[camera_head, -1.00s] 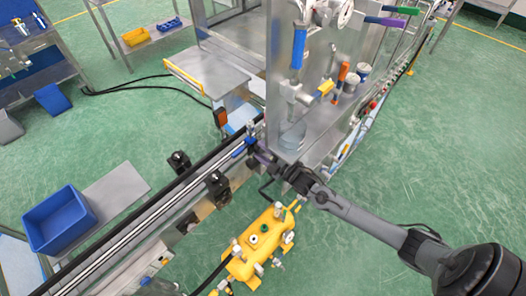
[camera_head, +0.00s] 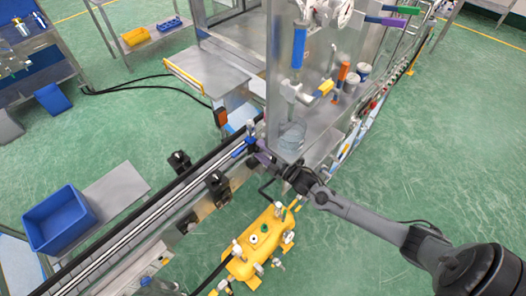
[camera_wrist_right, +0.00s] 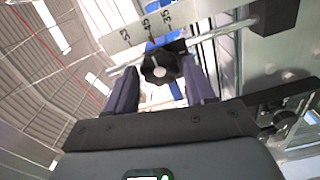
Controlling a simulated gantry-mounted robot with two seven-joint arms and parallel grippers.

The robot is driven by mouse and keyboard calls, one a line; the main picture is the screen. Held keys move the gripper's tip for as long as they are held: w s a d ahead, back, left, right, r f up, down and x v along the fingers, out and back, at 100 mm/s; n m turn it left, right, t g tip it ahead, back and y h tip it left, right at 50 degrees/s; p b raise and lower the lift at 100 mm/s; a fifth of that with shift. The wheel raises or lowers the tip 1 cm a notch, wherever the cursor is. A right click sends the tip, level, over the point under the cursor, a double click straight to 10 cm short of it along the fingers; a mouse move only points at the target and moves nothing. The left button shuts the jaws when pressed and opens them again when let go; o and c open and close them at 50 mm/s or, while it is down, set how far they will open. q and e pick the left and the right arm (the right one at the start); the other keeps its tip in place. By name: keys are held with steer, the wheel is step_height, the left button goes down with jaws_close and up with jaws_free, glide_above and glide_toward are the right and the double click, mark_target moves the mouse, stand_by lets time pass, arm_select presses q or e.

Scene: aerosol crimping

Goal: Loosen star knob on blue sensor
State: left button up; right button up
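The blue sensor (camera_head: 243,146) sits on the conveyor's rail beside the metal cabinet. In the right wrist view a strip of blue (camera_wrist_right: 160,45) shows behind the black star knob (camera_wrist_right: 160,68). My right gripper (camera_head: 258,157) is at the sensor, its arm coming in from the lower right. In the right wrist view its two purple-grey fingers (camera_wrist_right: 161,72) stand on either side of the star knob, their tips against its sides. In the head view the knob is too small and covered to make out. My left gripper is not in view.
A numbered scale plate (camera_wrist_right: 150,28) and a metal rod lie close behind the knob. The cabinet's clear panel (camera_head: 280,70) rises just beyond my gripper. Black clamps (camera_head: 217,184) stand along the conveyor, and a yellow tank (camera_head: 258,245) is below. A blue bin (camera_head: 62,220) is at the left.

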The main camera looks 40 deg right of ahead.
steer(key=shift+o, duration=1.1)
steer(key=shift+s, duration=0.3)
steer(key=s+d, duration=0.1)
steer(key=s, duration=0.9)
steer(key=shift+d+b, duration=0.15)
steer(key=shift+b, duration=0.2)
